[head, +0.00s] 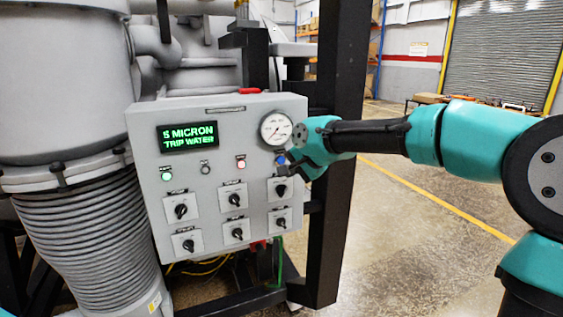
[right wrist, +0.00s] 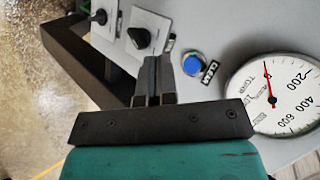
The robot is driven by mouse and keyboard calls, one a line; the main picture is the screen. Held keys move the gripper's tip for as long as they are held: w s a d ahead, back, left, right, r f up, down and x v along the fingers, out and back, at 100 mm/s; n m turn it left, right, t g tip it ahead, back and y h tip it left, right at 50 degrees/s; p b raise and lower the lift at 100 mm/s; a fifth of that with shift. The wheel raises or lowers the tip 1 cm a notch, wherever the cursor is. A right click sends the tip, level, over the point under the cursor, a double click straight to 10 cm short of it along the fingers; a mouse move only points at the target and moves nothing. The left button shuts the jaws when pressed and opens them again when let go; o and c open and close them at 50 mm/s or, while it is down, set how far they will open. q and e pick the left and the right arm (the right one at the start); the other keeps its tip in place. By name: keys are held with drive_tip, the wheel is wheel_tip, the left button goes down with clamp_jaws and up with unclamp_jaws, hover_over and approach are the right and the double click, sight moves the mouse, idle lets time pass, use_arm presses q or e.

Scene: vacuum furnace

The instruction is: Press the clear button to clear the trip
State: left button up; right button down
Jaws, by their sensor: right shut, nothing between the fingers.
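The grey control panel (head: 215,215) has a lit display (head: 187,136) reading "5 MICRON TRIP WATER" in green. My right gripper (head: 288,172) is shut and empty, close to the panel near the blue button. In the right wrist view its fingertips (right wrist: 158,62) are to the left of the button, visibly apart from it in the picture. My left gripper is not in view.
The panel also carries a green button (head: 167,175), a small dark button (head: 205,168), a red button (head: 241,162) and several black rotary switches (head: 181,211). The gauge (head: 276,129) is just above my right gripper. A black frame post (head: 330,230) stands beside the panel; floor at right is open.

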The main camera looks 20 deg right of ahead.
sight(284, 163)
drive_tip(key=shift+w, duration=1.9)
drive_tip(key=shift+w, duration=0.8)
idle(1.2)
drive_tip(key=shift+s, duration=0.8)
drive_tip(key=s, duration=0.5)
idle(0.7)
drive_tip(key=shift+f, duration=0.1)
idle(0.5)
